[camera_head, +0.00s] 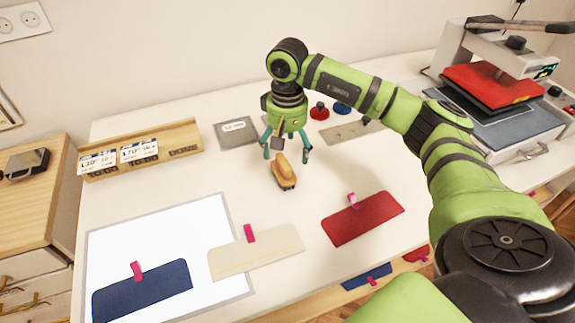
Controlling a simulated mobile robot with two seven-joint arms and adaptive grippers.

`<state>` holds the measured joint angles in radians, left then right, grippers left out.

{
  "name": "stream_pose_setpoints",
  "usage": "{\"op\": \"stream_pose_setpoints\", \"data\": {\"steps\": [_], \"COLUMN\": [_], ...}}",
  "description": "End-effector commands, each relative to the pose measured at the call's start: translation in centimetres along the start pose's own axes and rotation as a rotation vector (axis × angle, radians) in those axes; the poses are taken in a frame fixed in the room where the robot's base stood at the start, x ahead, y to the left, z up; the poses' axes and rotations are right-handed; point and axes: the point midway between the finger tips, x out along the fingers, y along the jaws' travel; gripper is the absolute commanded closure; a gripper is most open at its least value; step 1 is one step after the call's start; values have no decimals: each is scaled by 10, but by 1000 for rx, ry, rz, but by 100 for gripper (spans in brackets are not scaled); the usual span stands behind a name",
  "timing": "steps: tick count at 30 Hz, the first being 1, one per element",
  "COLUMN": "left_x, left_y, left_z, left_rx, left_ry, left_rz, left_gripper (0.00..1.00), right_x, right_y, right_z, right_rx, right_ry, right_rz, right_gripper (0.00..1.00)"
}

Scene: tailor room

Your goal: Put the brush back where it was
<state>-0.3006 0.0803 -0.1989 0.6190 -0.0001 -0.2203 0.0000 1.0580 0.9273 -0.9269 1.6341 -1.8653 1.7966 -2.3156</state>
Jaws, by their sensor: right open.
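A brush (284,173) with a tan wooden back and dark bristles lies on the white table near the middle of the head view. My right gripper (287,152) points down just behind and above it. Its teal fingers are spread apart, one to each side of the brush's far end, with nothing held between them. Whether a finger touches the brush cannot be told. My left gripper is not in view.
A wooden rack (185,135) with labelled cards stands at the back left. Blue, cream and red fabric pieces (362,217) lie in front, the blue on a white board (120,240). A grey plate (236,132) lies behind. A heat press (500,85) fills the right.

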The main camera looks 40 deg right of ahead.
Motion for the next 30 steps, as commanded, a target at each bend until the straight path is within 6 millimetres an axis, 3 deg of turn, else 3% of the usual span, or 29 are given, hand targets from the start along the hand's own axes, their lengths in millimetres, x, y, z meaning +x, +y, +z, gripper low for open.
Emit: {"op": "stream_pose_setpoints", "data": {"steps": [3, 9, 21, 25, 30], "left_x": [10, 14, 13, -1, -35], "left_y": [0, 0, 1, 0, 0], "left_z": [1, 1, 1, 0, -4], "left_rx": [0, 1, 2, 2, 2], "left_ry": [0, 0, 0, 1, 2], "left_rz": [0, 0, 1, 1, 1], "left_gripper": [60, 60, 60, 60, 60], "right_x": [-22, -46, -52, -66, -100], "right_y": [0, 0, 0, 0, 0], "right_z": [-1, 0, 0, 0, 0], "right_rx": [0, 0, 0, 0, 0], "right_ry": [5, 1, 0, 0, 0], "right_rz": [-2, 0, 1, 0, 0], "right_gripper": [14, 14, 14, 14, 14]}}
